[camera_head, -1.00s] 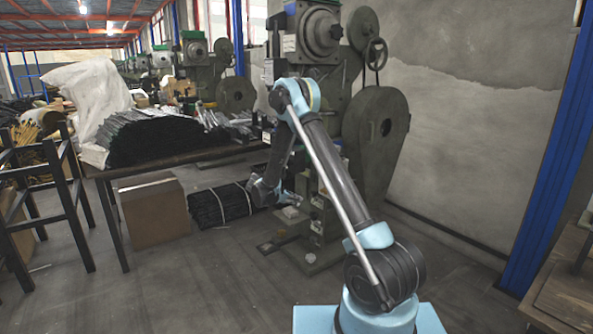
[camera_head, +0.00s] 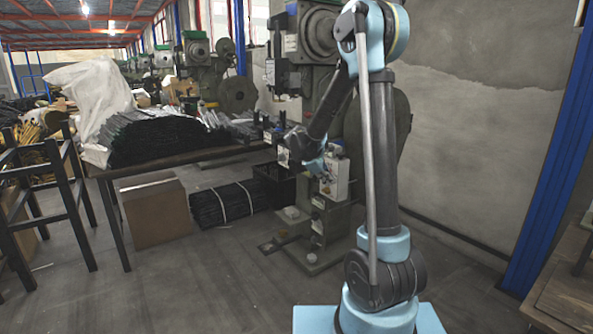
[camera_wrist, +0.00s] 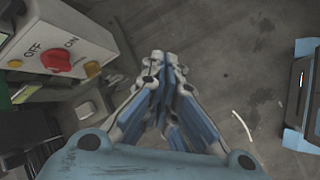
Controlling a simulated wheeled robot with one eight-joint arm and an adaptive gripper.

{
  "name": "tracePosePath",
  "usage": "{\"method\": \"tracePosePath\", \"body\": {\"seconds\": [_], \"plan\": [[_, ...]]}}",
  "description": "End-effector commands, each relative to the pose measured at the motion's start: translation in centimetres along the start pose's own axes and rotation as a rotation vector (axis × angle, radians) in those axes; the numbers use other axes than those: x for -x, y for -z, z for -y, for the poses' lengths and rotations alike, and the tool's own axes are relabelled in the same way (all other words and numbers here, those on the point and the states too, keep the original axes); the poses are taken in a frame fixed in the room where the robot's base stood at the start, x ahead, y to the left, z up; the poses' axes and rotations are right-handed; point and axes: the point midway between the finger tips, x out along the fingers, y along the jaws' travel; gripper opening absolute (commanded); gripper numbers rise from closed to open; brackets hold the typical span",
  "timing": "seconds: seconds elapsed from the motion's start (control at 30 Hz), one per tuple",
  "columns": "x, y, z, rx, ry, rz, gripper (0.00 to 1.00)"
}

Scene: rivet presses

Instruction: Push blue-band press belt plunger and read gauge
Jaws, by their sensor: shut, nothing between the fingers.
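A dark green-grey press (camera_head: 316,75) stands behind my arm in the head view. I cannot make out a blue band, a belt plunger or a gauge on it; my arm hides part of its front and wheel. A pale control box (camera_head: 338,180) sits low on its front. In the wrist view the control box (camera_wrist: 75,37) has a red knob (camera_wrist: 57,60) marked OFF and ON. My gripper (camera_wrist: 166,58) is shut and empty, to the right of the box and apart from it, with grey floor behind the fingertips.
A table (camera_head: 190,155) with black strips stands left of the press. A cardboard box (camera_head: 155,211) and a strapped black bundle (camera_head: 222,203) lie below it. A blue post (camera_head: 545,160) and a wooden table (camera_head: 562,290) are at right. Floor at front left is open.

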Motion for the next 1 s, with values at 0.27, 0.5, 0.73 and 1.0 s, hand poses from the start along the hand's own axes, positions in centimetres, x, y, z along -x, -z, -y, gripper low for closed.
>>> {"method": "tracePosePath", "body": {"seconds": [0.27, 0.5, 0.73, 1.0], "plan": [[2.4, -5.6, 4.5, -0.205, 0.070, -0.064, 0.00], [4.2, -9.4, 9.1, -0.386, 0.134, -0.116, 0.00], [5.6, -12.2, 13.9, -0.562, 0.202, -0.158, 0.00], [6.7, -14.4, 20.0, -0.768, 0.284, -0.202, 0.00]]}}
